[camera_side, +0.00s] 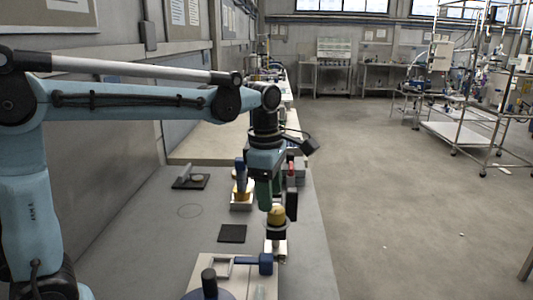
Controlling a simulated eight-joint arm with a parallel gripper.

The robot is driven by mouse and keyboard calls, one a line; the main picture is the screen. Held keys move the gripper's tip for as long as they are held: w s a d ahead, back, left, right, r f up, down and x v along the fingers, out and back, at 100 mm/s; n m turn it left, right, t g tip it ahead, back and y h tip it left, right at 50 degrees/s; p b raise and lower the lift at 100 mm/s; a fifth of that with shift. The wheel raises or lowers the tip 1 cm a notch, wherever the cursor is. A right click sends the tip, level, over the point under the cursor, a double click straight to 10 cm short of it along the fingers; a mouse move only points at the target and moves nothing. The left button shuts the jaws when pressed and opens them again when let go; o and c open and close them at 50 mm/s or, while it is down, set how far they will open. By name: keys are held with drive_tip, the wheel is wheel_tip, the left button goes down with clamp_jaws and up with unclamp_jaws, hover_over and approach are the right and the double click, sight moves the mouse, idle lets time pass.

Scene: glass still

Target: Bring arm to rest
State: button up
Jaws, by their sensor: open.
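My arm reaches from the left across the grey bench (140,240), its wrist bent downward. My gripper (277,203) points down over the right half of the bench, with a green finger and a dark finger spread apart. A rounded yellow piece (276,214) sits just below and between the fingertips, on a stand with a pale disc and a metal base (276,248). I cannot tell whether the fingers touch it.
A blue and yellow piece on a pale block (241,200) stands left of my gripper. A black square pad (232,233) lies nearby. A pale fixture with a blue clamp (262,263) is in front. A dark plate (190,182) lies behind left. The floor at right is open.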

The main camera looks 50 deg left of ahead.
drive_tip(key=s+a+f+m+t, duration=0.1)
drive_tip(key=s+m, duration=0.4)
drive_tip(key=m, duration=0.6)
drive_tip(key=s+f+m+t, duration=0.3)
drive_tip(key=s+m+t, duration=0.2)
drive_tip(key=m, duration=0.7)
drive_tip(key=shift+s+a+f+m, duration=0.15)
drive_tip(key=shift+s+a+m, duration=0.2)
drive_tip(key=shift+s, duration=0.25)
drive_tip(key=o, duration=0.4)
drive_tip(key=shift+a+f, duration=0.1)
drive_tip(key=shift+a, duration=0.15)
drive_tip(key=o, duration=0.4)
drive_tip(key=a, duration=0.1)
drive_tip(key=g+h, duration=0.1)
drive_tip(key=a+f+m+h, duration=0.1)
drive_tip(key=shift+w+a+g, duration=0.3)
drive_tip(key=a+r+m+t+h, duration=0.45)
drive_tip(key=a+m+h, duration=0.3)
drive_tip(key=a, duration=0.35)
drive_tip(key=x, duration=1)
drive_tip(key=shift+w, duration=0.25)
